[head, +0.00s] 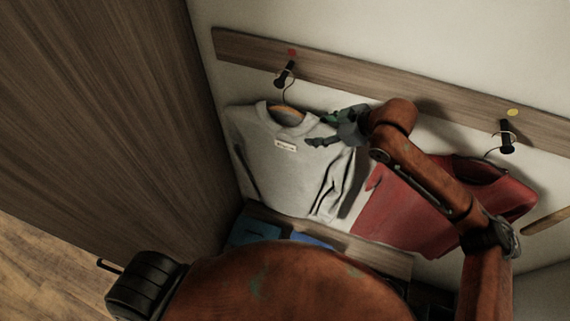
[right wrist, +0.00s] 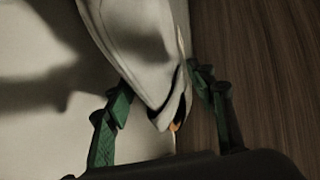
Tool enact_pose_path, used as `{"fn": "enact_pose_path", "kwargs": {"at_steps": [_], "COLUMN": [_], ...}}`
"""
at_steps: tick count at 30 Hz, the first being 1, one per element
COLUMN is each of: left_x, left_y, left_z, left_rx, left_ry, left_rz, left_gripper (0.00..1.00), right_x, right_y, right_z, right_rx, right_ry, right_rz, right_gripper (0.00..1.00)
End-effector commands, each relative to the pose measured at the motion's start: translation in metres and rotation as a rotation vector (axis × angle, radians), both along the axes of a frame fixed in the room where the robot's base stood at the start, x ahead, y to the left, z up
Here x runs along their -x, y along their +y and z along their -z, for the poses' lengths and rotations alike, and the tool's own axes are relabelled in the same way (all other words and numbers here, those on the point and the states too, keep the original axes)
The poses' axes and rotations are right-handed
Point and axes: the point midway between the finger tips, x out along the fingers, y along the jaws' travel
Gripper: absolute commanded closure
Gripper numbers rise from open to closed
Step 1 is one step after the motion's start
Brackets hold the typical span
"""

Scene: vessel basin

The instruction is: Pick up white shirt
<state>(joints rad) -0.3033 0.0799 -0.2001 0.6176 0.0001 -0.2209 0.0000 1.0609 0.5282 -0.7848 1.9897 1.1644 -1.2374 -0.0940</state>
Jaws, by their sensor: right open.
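The white shirt (head: 285,165), pale grey in this light, hangs on a wooden hanger (head: 285,115) from the left black hook (head: 285,74) in the head view. My right gripper (head: 318,130) is open beside the shirt's right shoulder, with its fingers pointing left. In the right wrist view the shirt's shoulder and collar edge (right wrist: 145,60) lie between the spread green fingers of the right gripper (right wrist: 162,85). I cannot tell whether a finger touches the cloth. My left gripper is out of view.
A red shirt (head: 405,212) hangs from the right hook (head: 506,137), partly behind my right arm. Both hooks are on a wooden rail (head: 400,88) on the wall. A tall wooden panel (head: 95,110) stands close at left. Below is a shelf (head: 375,252) with blue items (head: 255,232).

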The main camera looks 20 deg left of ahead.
Motion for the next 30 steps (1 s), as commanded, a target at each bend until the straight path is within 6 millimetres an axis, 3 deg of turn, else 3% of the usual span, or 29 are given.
{"fn": "enact_pose_path", "kwargs": {"at_steps": [8,30], "left_x": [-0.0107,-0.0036], "left_y": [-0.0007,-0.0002], "left_z": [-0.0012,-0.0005], "left_rx": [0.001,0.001], "left_ry": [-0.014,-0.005], "left_rz": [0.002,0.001], "left_gripper": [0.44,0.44], "right_x": [-0.0008,-0.0007], "right_y": [0.0011,0.0005], "right_z": [0.0025,0.0022], "right_rx": [0.0,0.0], "right_ry": [0.0,-0.001], "right_rz": [0.001,0.002], "right_gripper": [0.5,1.0]}}
